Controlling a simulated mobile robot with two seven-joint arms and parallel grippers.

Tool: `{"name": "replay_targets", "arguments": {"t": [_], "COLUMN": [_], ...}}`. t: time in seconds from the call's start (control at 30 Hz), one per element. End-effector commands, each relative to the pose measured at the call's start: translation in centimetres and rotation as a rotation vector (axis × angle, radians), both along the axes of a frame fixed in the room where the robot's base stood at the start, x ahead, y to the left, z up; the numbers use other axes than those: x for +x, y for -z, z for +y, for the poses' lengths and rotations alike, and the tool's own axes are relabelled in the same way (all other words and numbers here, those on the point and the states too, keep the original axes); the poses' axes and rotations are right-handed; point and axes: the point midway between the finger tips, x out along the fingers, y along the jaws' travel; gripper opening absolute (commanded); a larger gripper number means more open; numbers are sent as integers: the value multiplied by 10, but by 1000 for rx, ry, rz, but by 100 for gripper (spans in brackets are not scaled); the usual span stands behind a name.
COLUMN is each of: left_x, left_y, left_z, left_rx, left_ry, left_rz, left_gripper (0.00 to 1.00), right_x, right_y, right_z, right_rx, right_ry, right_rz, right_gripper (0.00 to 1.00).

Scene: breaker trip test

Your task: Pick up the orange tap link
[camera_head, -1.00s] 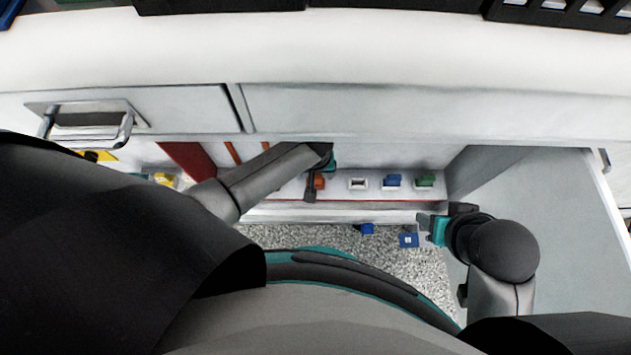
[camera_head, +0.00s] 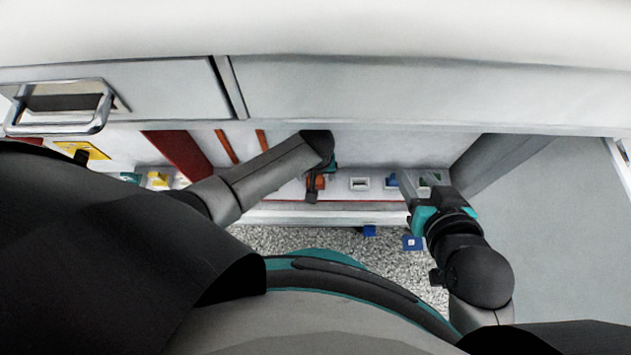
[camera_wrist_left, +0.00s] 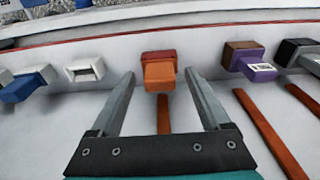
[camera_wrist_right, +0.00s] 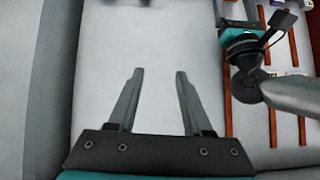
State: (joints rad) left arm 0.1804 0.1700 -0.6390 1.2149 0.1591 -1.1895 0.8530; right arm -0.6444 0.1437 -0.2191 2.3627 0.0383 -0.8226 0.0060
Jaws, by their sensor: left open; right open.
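The orange tap link (camera_wrist_left: 159,76) sits in a red-topped mount on the pale panel in the left wrist view, between and just beyond the fingertips of my left gripper (camera_wrist_left: 158,73). That gripper is open, one finger on each side, with no visible grip. In the head view the orange link (camera_head: 319,183) is partly hidden by my left gripper (camera_head: 312,187).
An empty white socket (camera_wrist_left: 85,69) and a blue link (camera_wrist_left: 24,86) sit left of the orange link; a purple link (camera_wrist_left: 252,65) sits right. Reddish bars (camera_wrist_left: 265,130) run along the panel. A drawer front (camera_head: 430,90) overhangs the row. Blue blocks (camera_head: 413,243) lie below.

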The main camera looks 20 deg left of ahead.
Motion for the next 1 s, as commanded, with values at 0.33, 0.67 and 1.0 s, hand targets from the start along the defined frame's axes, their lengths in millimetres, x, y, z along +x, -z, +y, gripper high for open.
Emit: {"name": "replay_targets", "arguments": {"t": [0.33,0.67,1.0], "left_x": [1,1,1], "left_y": [8,7,7], "left_z": [1,1,1], "left_rx": [0,0,0], "left_ry": [0,0,0], "left_rz": [0,0,0], "left_gripper": [80,66,28], "right_x": [5,6,5], "right_y": [-2,-3,-3], "right_z": [12,12,13], "right_rx": [51,51,51], "right_ry": [-11,-11,-12], "right_rz": [-94,-94,-94], "right_gripper": [50,50,50]}}
